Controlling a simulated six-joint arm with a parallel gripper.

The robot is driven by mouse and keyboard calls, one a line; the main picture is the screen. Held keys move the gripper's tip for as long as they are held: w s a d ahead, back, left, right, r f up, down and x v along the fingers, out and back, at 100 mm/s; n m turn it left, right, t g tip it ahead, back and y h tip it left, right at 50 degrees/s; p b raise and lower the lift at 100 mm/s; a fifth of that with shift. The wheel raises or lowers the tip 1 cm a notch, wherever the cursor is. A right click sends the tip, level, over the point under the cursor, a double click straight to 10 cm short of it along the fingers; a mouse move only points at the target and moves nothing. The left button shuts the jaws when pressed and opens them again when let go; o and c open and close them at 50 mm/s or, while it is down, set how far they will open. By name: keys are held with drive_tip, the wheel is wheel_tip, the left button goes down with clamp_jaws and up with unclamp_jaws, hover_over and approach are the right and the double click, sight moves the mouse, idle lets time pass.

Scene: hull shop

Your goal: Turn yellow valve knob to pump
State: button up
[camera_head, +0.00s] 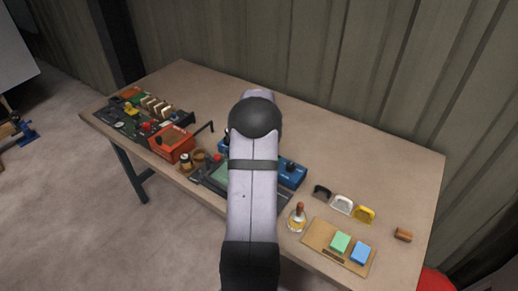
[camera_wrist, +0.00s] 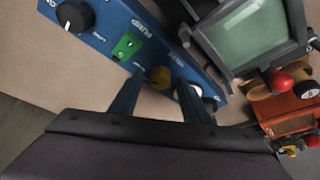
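The yellow valve knob (camera_wrist: 160,77) sits on a blue panel (camera_wrist: 105,25), close to the panel's lower edge in the wrist view. My gripper (camera_wrist: 159,80) is open, with one dark finger on each side of the knob; a small gap seems to show on both sides. Which way the knob points is too small to tell. White lettering that reads like "pump" stands upside down on the panel above the green part (camera_wrist: 127,46). In the head view the blue panel (camera_head: 293,173) is partly hidden behind my arm, and knob and gripper are hidden there.
A black knob (camera_wrist: 75,15) with a white pointer is on the panel's left. A grey-framed screen (camera_wrist: 250,32), a red ball (camera_wrist: 282,81) and an orange box (camera_wrist: 290,112) are close on the right. The table (camera_head: 340,135) is clear toward the back wall.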

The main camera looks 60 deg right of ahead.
drive_tip(key=b+v, duration=0.2)
drive_tip(key=v, duration=0.5)
drive_tip(key=shift+r, duration=0.15)
idle(0.3)
drive_tip(key=w+a+n+y, duration=0.15)
drive_tip(key=w+a, duration=0.35)
drive_tip(key=a, duration=0.6)
drive_tip(key=s+a+f+n+g+y, duration=0.1)
drive_tip(key=s+a+n, duration=0.15)
drive_tip(key=a, duration=1.15)
drive_tip(key=s+a+f+n+y, duration=0.15)
drive_tip(key=a+n, duration=0.25)
drive_tip(key=a, duration=0.9)
drive_tip(key=s+a+f+n+g, duration=0.2)
drive_tip(key=s+a+n, duration=0.1)
drive_tip(key=s+a, duration=0.65)
wheel_tip(320, 180, down, 12)
drive_tip(key=b, duration=1.2)
drive_tip(key=shift+d, duration=0.25)
